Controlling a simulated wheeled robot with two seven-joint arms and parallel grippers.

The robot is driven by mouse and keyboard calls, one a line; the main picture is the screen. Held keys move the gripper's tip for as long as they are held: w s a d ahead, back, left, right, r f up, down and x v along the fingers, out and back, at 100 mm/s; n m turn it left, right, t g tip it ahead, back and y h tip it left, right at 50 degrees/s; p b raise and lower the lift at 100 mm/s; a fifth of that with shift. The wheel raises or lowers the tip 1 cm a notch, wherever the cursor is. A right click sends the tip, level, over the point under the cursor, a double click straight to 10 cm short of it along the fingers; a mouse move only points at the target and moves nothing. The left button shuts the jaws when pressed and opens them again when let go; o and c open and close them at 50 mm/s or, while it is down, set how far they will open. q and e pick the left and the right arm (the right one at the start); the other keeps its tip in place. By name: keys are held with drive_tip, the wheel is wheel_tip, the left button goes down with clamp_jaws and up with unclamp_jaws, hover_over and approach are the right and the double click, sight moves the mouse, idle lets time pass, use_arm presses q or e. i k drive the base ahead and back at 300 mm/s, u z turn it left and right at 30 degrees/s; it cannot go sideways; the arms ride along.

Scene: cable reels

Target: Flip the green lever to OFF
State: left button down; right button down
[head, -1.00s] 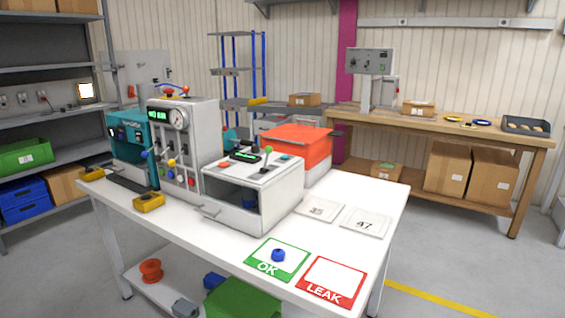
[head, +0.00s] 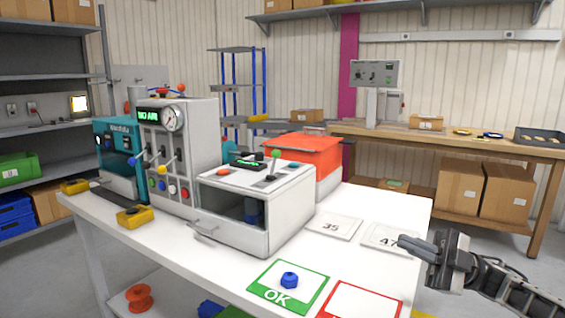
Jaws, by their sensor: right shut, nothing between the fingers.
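The green lever (head: 276,154) is a stalk with a green ball on top of the white open-fronted box (head: 234,238), near its back edge. It looks close to upright; I cannot read any ON or OFF mark beside it. My left gripper is not in view.
A grey panel (head: 202,140) with a gauge, a NO AIR display and coloured levers stands left of the box. An orange bin (head: 312,147) stands behind it. Cards, a green OK mat (head: 262,297) with a blue part, and a red mat (head: 330,309) lie in front.

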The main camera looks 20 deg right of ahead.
sight(275, 154)
drive_tip(key=i, duration=1.1)
